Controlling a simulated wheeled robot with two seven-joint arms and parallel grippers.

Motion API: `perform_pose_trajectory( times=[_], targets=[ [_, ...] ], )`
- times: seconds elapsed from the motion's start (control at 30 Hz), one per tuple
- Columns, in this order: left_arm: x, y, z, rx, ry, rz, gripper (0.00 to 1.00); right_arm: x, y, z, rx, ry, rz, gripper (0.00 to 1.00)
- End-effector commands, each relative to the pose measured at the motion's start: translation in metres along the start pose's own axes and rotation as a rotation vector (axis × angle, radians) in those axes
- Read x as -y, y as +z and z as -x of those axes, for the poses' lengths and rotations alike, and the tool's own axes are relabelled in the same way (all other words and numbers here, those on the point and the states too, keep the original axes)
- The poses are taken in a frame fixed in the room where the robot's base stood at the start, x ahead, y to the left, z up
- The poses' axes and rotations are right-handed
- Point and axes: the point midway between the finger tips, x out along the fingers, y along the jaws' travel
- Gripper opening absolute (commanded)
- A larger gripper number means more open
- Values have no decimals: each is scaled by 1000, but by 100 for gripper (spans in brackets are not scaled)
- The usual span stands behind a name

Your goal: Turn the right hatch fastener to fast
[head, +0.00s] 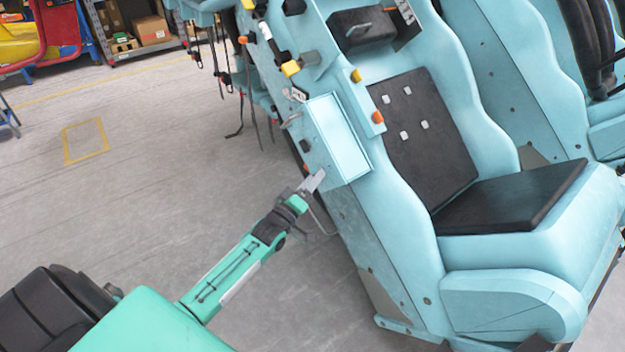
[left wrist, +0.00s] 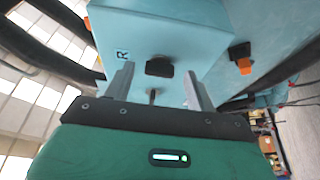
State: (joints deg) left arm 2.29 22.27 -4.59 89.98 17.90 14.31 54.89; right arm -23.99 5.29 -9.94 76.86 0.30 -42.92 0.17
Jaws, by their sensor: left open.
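A light-blue hatch box (head: 338,138) sits on the side of the coaster car, and my left gripper (head: 316,181) is at its lower end. In the left wrist view the box face (left wrist: 185,35) has an "R" label and a small black fastener (left wrist: 160,67). My left gripper (left wrist: 159,74) is open there, one finger on either side of the fastener in the picture. I cannot tell whether the fingers touch it or stop short. A thin dark pin (left wrist: 152,96) shows between the fingers. In the head view the fastener is hidden. My right gripper is not in view.
The car's black seat (head: 510,195) is right of the box. Straps (head: 250,100) hang behind. The grey floor (head: 160,190) to the left is clear.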

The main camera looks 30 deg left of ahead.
Motion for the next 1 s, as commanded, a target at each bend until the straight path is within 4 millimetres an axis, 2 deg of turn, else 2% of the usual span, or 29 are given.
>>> perform_pose_trajectory(
  times=[0.37, 0.47, 0.6, 0.63, 0.93, 1.0],
  targets=[
    [0, 0, -6, 0, 0, 0, 56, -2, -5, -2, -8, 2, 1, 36],
    [0, 0, -6, 0, 0, 0, 41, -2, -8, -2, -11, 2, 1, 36],
    [0, 0, -6, 0, 0, 0, 13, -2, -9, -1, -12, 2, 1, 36],
    [0, 0, -6, 0, 0, 0, 12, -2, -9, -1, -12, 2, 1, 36],
    [2, 0, -5, -1, 14, -34, 12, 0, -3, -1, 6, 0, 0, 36],
    [2, 0, -5, -1, 24, -60, 12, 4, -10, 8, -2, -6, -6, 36]
  ],
)
